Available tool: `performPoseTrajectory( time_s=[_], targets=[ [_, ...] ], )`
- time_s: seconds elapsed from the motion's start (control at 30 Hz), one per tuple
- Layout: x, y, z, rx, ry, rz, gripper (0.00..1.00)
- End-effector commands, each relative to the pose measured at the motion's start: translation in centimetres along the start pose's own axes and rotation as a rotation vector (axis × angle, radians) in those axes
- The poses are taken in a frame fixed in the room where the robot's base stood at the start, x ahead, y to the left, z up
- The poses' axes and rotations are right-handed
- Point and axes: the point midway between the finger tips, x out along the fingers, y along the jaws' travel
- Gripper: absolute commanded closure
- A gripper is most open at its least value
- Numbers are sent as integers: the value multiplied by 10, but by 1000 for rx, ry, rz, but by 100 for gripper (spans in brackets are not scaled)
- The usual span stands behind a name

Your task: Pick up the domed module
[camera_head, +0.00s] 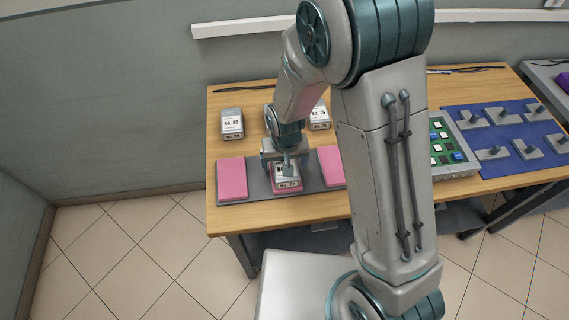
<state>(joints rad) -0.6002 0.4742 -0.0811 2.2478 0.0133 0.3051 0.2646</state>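My gripper (288,170) points down over a grey module (288,184) with a white label. That module sits at the middle of a dark mat (257,180), apparently on a pink pad. The gripper covers part of the module's top, so I cannot tell whether it is domed or whether the fingers hold it. Other labelled grey modules stand at the back of the table: one at the left (232,124), one at the right (319,116), and one between them mostly hidden by my arm. No dome is clear on any of them.
The wooden table (225,92) also holds pink pads at the left (232,179) and right (331,165) of the mat. Further right are a green board (440,150) and a blue mat (480,122) with several grey blocks. My arm hides the table's middle.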

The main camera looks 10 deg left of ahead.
Motion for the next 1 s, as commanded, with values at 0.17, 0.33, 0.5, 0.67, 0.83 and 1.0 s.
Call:
performPoseTrajectory(
  time_s=[0.17,0.33,0.5,0.67,0.83,1.0],
  targets=[
    [10,0,0,0,0,0,13],
    [10,0,0,0,1,0,13],
    [10,0,0,0,1,0,43],
    [9,0,-1,0,2,-1,76],
    [9,0,-1,-1,2,-1,76],
    [6,0,-1,-1,3,-1,76]
  ],
)
